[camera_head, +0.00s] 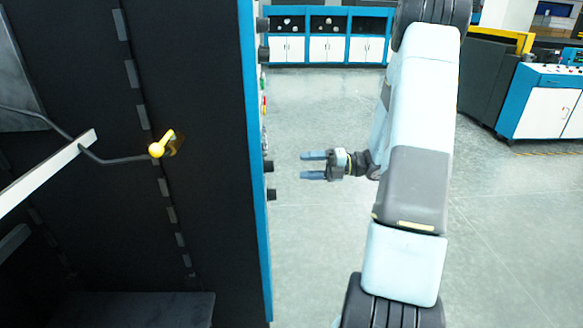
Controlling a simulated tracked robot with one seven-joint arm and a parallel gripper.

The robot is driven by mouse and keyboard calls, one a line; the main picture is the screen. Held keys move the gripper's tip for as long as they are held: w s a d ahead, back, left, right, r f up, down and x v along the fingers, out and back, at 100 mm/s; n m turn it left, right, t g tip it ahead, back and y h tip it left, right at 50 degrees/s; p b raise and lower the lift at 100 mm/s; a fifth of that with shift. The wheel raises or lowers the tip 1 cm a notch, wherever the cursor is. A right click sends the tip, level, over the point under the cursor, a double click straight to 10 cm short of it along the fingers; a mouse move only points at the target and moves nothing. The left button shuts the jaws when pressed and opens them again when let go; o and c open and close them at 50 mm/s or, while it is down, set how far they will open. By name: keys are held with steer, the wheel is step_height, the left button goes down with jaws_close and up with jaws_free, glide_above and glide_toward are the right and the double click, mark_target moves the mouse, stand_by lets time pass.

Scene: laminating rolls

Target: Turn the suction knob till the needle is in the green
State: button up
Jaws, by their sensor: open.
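A blue-edged control panel (252,120) shows almost edge-on on the right side of a dark machine. Two black knobs stick out low on its face, an upper one (268,166) and a lower one (271,194). Two more black knobs (263,53) stick out near the top. I cannot tell which one is the suction knob. The gauge, its needle and the green zone are hidden by the viewing angle. My gripper (303,165) is open and empty. Its fingers point left at the lower pair of knobs, with a clear gap between fingertips and knobs.
Small coloured buttons (264,100) sit on the panel between the knob pairs. A yellow-handled lever (157,149) is on the dark machine at left. Blue-and-white cabinets (327,48) stand at the back and another (545,105) at right. The grey floor (320,110) around my gripper is clear.

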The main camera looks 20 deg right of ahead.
steer(key=shift+v, duration=1.95)
steer(key=n+g, duration=0.1)
steer(key=n, duration=1.8)
glide_toward(269, 166)
steer(key=w+a+f, duration=0.1)
steer(key=w+a, duration=0.2)
steer(key=a, duration=0.4)
steer(key=shift+w+f, duration=0.2)
steer(key=shift+w, duration=0.15)
steer(key=shift+a, duration=0.1)
steer(key=shift+c, duration=0.5)
